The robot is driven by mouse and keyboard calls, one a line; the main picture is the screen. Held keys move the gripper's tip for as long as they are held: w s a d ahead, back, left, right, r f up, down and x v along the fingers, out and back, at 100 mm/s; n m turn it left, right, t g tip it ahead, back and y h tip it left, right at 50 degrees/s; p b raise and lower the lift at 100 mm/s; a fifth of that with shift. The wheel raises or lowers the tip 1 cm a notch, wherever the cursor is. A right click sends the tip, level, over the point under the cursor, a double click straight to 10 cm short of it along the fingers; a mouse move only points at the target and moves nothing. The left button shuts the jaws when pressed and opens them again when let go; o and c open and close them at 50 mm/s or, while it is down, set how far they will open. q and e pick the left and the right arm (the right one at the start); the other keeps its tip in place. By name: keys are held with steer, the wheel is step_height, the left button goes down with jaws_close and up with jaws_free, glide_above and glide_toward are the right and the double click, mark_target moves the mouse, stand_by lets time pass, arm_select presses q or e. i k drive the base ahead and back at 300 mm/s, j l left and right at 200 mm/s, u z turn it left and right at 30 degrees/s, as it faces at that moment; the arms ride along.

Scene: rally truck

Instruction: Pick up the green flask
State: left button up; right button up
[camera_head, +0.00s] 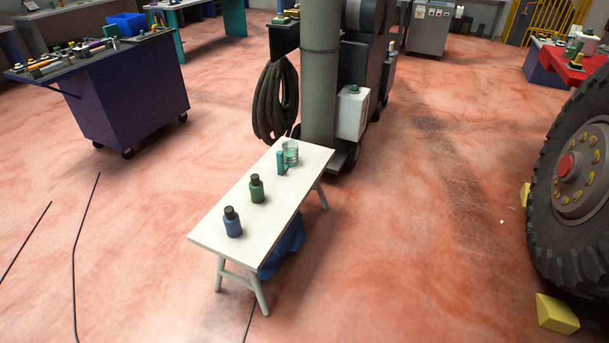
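A green flask (257,190) with a black cap stands upright on a narrow white table (215,236) in the middle of the view. A blue flask (232,224) with a black cap stands nearer the table's front left end. A teal cylinder (280,162) and a pale green ribbed jar (291,152) stand close together toward the far end. The green flask stands apart from the others, with bare tabletop around it. Neither of my grippers is in view.
A grey column with a coiled black hose (273,100) stands behind the table. A dark blue tool cart (130,95) is at the left. A large truck wheel (575,180) and a yellow chock (556,314) are at the right. Cables lie at front left. The floor right of the table is clear.

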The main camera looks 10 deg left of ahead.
mark_target(256, 188)
steer(key=i+l+z, duration=0.1)
steer(key=i, duration=0.6)
steer(key=i+l+z, duration=0.1)
steer(key=i, duration=0.6)
steer(key=l, duration=0.1)
